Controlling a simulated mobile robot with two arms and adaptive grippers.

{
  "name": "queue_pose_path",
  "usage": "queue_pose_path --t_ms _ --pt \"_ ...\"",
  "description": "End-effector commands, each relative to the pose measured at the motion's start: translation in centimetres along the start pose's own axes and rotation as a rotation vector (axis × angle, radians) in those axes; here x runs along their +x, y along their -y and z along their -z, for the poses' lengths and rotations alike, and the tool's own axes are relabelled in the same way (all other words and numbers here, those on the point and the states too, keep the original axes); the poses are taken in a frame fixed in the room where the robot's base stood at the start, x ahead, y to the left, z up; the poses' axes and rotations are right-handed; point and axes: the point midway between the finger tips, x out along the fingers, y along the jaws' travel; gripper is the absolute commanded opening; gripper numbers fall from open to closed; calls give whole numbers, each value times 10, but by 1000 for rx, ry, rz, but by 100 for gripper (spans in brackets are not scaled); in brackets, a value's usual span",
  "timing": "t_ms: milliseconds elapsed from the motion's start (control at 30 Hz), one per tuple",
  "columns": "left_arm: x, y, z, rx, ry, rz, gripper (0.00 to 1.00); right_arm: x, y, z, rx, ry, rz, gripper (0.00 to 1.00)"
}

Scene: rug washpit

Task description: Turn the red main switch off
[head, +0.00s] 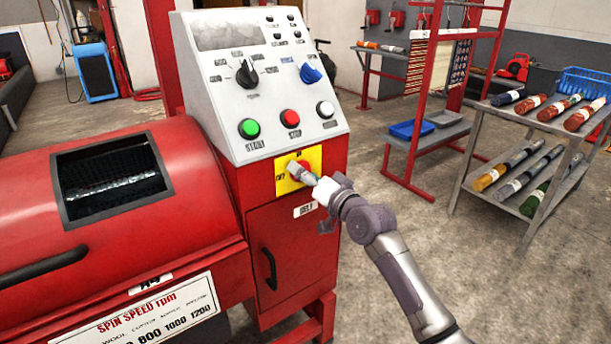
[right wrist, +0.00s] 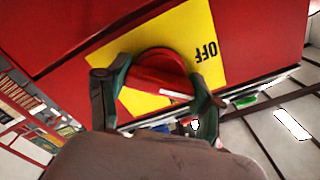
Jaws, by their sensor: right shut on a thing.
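The red main switch (right wrist: 158,68) is a round red knob on a yellow plate (head: 313,157), on the front of the machine's control cabinet below the buttons. In the right wrist view the plate (right wrist: 195,30) shows the word OFF beside the knob. A short white mark shows on the knob's near edge. My right gripper (head: 306,178) is at the switch, with its fingers on either side of the knob, shut on it. In the head view the gripper partly covers the knob. My left gripper is not in view.
The sloped control panel (head: 225,110) has green (head: 249,128), red (head: 290,118) and white (head: 325,109) buttons just above the switch. A cabinet door with a black handle (head: 269,269) is below. The red drum machine (head: 110,240) is at left. A shelf trolley (head: 480,185) with rolled rugs stands right.

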Motion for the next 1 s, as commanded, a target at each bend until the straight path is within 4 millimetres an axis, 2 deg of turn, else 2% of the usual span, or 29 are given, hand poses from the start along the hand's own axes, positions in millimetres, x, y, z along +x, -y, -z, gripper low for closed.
queue_pose_path --t_ms 267,500,633,1000 --pt "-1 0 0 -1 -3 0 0 0 -1 0 -268 3 -2 31" --pt "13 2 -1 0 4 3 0 0 -1 0 -478 4 -3 31" --pt "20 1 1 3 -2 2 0 0 0 0 -570 3 -2 31" --pt "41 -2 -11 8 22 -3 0 0 -1 -1 -726 4 -2 31"
